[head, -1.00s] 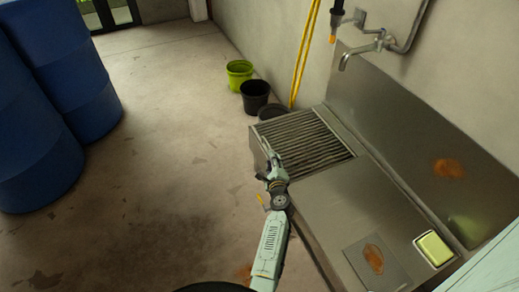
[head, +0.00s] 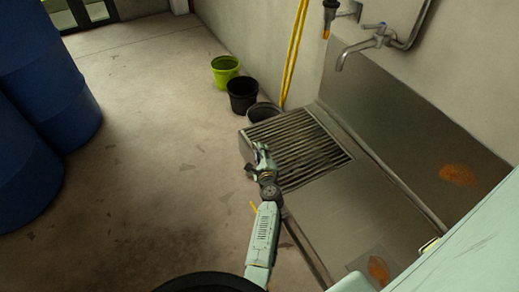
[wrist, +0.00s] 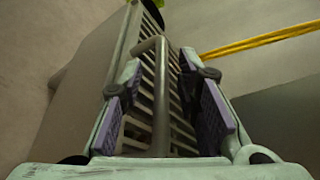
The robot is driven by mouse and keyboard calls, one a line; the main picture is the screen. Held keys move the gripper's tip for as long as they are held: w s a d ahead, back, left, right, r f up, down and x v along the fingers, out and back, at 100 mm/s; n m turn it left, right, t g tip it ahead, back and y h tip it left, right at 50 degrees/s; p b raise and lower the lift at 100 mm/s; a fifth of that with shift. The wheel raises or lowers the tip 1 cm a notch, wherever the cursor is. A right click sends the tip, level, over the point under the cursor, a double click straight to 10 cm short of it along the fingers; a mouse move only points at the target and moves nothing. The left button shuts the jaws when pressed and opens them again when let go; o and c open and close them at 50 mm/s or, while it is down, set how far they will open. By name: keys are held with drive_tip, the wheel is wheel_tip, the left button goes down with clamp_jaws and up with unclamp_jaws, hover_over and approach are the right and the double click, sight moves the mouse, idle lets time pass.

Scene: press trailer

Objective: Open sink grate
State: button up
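The sink grate (head: 305,150) is a set of dark metal slats at the far left end of the steel sink unit. It lies flat and shut in the head view. The slats also show in the wrist view (wrist: 178,125). A grey bent bar handle (wrist: 161,100) stands out from the grate in the wrist view. My gripper (head: 262,150) is over the grate's left edge. In the wrist view my gripper (wrist: 164,90) is open, with its purple pads on either side of the handle and gaps to both. The handle is hidden in the head view.
A steel counter (head: 345,215) and backsplash (head: 400,120) adjoin the grate, with a tap (head: 360,45) above. A green bucket (head: 225,70) and black buckets (head: 243,94) stand beyond it. Blue barrels (head: 45,90) stand left. The floor between is clear.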

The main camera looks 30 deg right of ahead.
drive_tip(key=shift+c, duration=0.4)
clamp_jaws()
drive_tip(key=shift+r, duration=0.1)
idle(0.4)
